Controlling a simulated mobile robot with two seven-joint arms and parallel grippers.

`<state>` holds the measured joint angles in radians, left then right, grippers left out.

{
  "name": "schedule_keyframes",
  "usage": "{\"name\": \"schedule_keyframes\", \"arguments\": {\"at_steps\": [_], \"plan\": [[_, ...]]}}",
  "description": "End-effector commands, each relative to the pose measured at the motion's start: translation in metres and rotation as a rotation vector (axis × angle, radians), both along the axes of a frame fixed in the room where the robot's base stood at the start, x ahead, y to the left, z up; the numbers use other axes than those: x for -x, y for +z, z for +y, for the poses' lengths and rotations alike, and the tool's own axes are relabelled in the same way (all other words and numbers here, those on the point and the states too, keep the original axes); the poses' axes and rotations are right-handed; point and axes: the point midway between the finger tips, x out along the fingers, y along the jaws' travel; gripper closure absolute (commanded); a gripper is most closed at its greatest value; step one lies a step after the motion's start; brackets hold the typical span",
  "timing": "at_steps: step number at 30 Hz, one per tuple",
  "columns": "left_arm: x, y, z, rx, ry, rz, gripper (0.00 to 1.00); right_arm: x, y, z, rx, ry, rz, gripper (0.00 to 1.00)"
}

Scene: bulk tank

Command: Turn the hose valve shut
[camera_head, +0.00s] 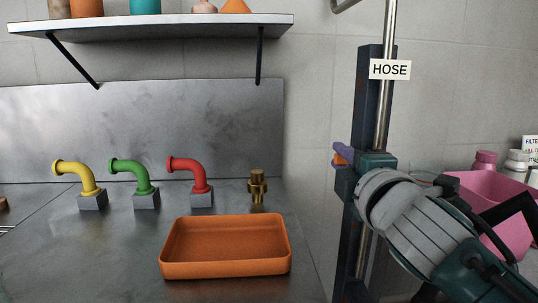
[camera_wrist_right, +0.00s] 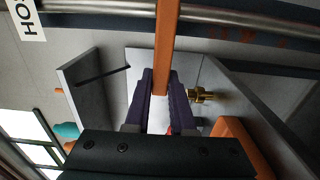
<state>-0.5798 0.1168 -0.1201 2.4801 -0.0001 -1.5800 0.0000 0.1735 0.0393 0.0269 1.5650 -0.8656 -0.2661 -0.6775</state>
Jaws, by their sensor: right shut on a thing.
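The hose valve's orange lever (camera_wrist_right: 166,45) runs from beside the steel pipe into my right gripper in the right wrist view. My right gripper (camera_wrist_right: 160,98) has its purple fingers on either side of the lever and is shut on it. In the head view the right gripper (camera_head: 345,153) is at the dark post, with a bit of the orange lever (camera_head: 340,159) showing by the fingers. The valve body is mostly hidden behind my wrist. A white HOSE sign (camera_head: 390,69) is on the pipe above. My left gripper is not in view.
A steel counter (camera_head: 110,250) at left holds yellow, green and red bent pipes, a brass fitting (camera_head: 257,187) and an orange tray (camera_head: 225,270). A shelf (camera_head: 150,27) hangs above. A pink bin (camera_head: 490,190) and bottles stand at right, close to my right arm.

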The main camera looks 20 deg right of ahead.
Motion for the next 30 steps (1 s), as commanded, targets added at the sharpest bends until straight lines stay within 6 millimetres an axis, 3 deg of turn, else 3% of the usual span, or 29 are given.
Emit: {"name": "schedule_keyframes", "arguments": {"at_steps": [16,17,21,25,30], "plan": [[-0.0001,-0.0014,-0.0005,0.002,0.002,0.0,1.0,0.0002,-0.0032,-0.0005,0.028,-0.002,0.01,1.0],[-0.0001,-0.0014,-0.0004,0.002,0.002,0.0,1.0,0.0002,-0.0032,-0.0005,0.028,-0.002,0.011,0.77],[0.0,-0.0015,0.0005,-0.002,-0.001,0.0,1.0,0.0002,-0.003,-0.0005,0.027,-0.002,0.01,0.61],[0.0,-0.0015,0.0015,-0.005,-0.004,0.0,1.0,0.0002,-0.0026,-0.0004,0.027,-0.001,0.008,0.47],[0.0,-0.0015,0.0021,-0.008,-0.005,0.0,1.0,0.0001,-0.0022,-0.0004,0.026,-0.001,0.007,0.47]]}}
